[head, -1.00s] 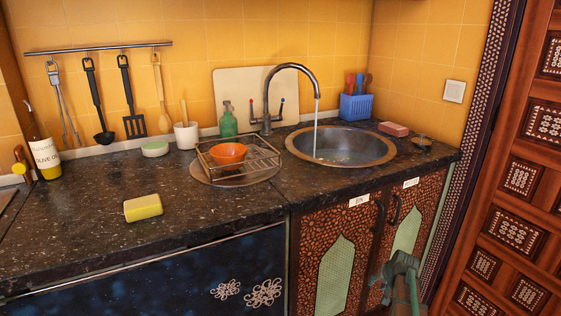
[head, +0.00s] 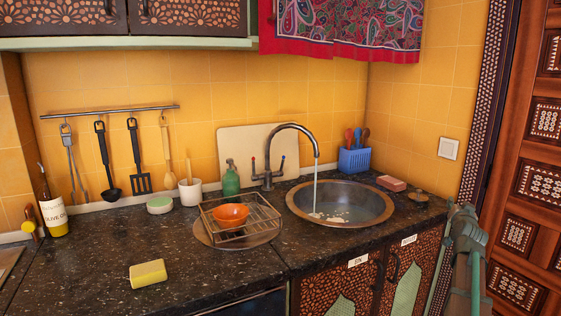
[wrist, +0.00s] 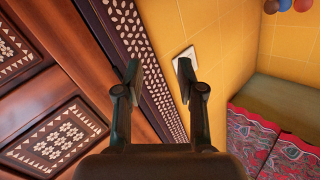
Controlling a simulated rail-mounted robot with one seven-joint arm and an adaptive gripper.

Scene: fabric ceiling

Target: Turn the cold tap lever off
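The dark metal tap (head: 268,181) stands behind the sink, and a thin stream of water (head: 315,185) runs from its spout. It has two small upright levers: a red-tipped one on the left (head: 252,166) and the blue-tipped cold lever (head: 282,164) on the right. My gripper (wrist: 157,70) is open and empty in the wrist view, facing the wall and door frame. In the head view, part of my arm shows at the lower right, in front of the cupboards and well away from the tap. The tap does not show in the wrist view.
The round sink (head: 371,217) holds some pale bits. A wire rack (head: 262,207) with an orange bowl (head: 230,216) stands in front of the tap. A green bottle (head: 231,182) is close left of it, and a blue utensil holder (head: 354,160) stands behind the sink. Patterned cloth (head: 345,28) hangs above.

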